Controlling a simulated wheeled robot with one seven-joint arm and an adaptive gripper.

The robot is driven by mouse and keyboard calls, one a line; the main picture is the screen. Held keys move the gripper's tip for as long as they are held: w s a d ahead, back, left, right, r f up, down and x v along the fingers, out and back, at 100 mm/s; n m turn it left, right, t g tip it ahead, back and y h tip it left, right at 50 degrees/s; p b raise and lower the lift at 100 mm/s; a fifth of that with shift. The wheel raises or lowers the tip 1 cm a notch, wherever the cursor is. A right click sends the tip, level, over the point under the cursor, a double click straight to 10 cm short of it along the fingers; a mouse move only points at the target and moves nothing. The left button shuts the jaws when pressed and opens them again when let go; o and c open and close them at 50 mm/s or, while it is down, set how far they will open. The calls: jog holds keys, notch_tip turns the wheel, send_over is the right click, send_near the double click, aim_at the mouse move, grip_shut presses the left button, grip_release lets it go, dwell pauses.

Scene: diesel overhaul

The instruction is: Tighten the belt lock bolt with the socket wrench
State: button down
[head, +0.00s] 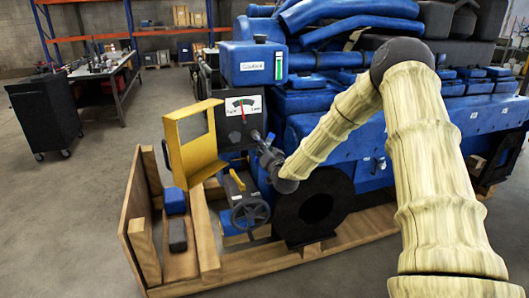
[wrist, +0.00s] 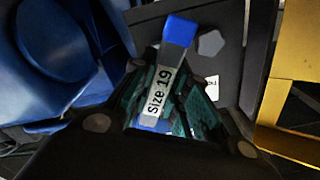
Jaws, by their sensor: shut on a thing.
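My gripper (wrist: 166,100) is shut on the socket wrench (wrist: 179,31), a grey bar with a blue end and a white "Size 19" label. The blue end points away from the fingers. A grey hexagonal bolt head (wrist: 210,43), which looks like the belt lock bolt, sits on a dark plate just right of the blue end in the wrist view. I cannot tell how far apart they are in depth.
A yellow framed guard (head: 196,143) stands left of my gripper, close to it. A blue coolant tank (head: 252,63) is above, and a handwheel (head: 249,213) below. The blue engine (head: 430,125) fills the right. A wooden crate base (head: 142,235) surrounds the lower front. Open floor lies left.

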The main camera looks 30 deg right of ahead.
jog(key=m+b, duration=0.2)
jog(key=m, duration=0.1)
jog(key=shift+d+f, duration=0.1)
jog(key=shift+f, duration=0.05)
jog(key=shift+m+b, duration=0.85)
jog(key=shift+m, duration=0.05)
jog(key=m+b, duration=0.4)
jog(key=m, duration=0.1)
jog(key=shift+b, duration=0.3)
jog(key=m+b, duration=0.3)
jog(key=shift+d+r+m+b, duration=0.1)
jog(key=shift+r+m+b, duration=0.1)
jog(key=shift+m+b, duration=0.2)
jog(key=m+b, duration=0.4)
jog(key=shift+h+b, duration=0.3)
jog(key=m+b, duration=0.3)
jog(key=shift+r+b, duration=0.1)
jog(key=shift+b, duration=0.25)
jog(key=shift+r+m, duration=0.3)
jog(key=shift+m, duration=0.1)
jog(key=shift+n, duration=0.4)
jog(key=c, duration=1.9)
grip_release()
grip_shut()
